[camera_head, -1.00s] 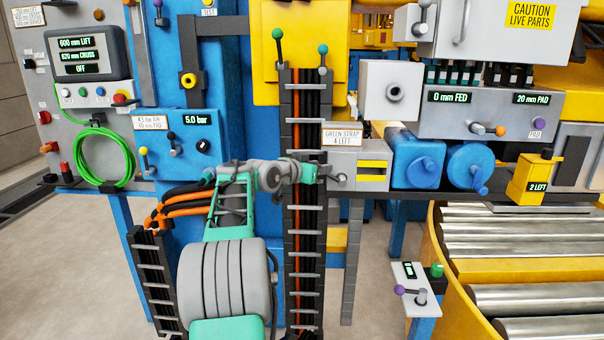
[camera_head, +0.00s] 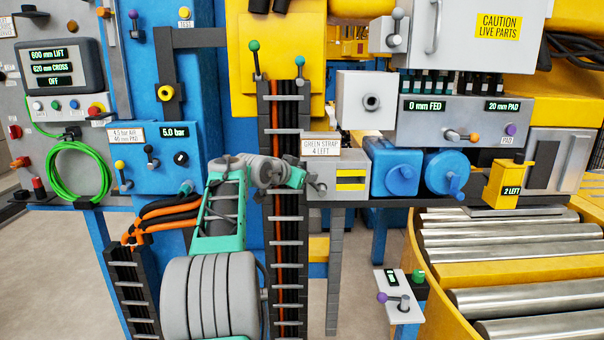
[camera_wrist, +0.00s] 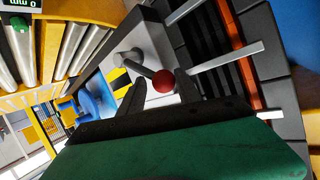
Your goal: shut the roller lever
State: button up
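A lever with a red ball knob (camera_wrist: 163,81) stands out from the grey strap box (camera_head: 350,163) labelled GREEN STRAP 4 LEFT. Its knob is hidden by my gripper in the head view; I cannot tell for sure that this is the roller lever. My gripper (camera_head: 299,178) is at the box's left side. In the wrist view, its dark fingers (camera_wrist: 156,90) are apart, one on each side of the red knob. Contact with the knob cannot be made out.
Vertical cable ladder (camera_head: 287,210) runs close beside my gripper. Blue motor housings (camera_head: 396,170) and a yellow box (camera_head: 513,184) stand to the right. Metal rollers (camera_head: 500,234) lie lower right, with a white pedestal (camera_head: 400,297) carrying a purple-knobbed lever before them.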

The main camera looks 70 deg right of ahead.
jog(key=shift+o, duration=0.7)
jog(key=shift+s+f, duration=0.25)
jog(key=shift+f, duration=0.15)
jog(key=o, duration=0.3)
jog(key=shift+r, duration=0.15)
jog(key=shift+o, duration=0.2)
jog(key=shift+w+r, duration=0.1)
jog(key=shift+r, duration=0.05)
jog(key=b+v, duration=0.2)
jog(key=v, duration=0.6)
